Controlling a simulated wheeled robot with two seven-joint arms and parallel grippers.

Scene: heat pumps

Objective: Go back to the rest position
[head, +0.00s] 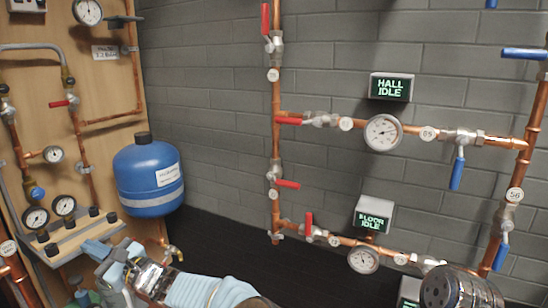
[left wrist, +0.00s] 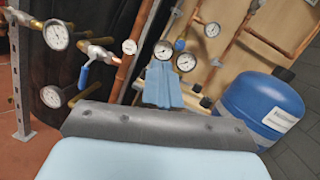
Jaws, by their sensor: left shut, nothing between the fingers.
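My left gripper (head: 98,250) is at the lower left of the head view, with light blue fingers closed together and nothing between them. It is in front of the wooden panel, below and left of the blue tank (head: 148,172), and apart from the tank in the picture. In the left wrist view, the closed fingers (left wrist: 162,86) point toward several gauges and copper pipes, with the blue tank (left wrist: 262,108) to their right.
A wooden panel (head: 105,90) with pipes, gauges and valves stands at the left. On the grey brick wall, copper pipes carry red and blue valve handles, gauges (head: 383,132), a HALL IDLE display (head: 391,87) and a FLOOR IDLE display (head: 374,215). The dark surface below the wall looks clear.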

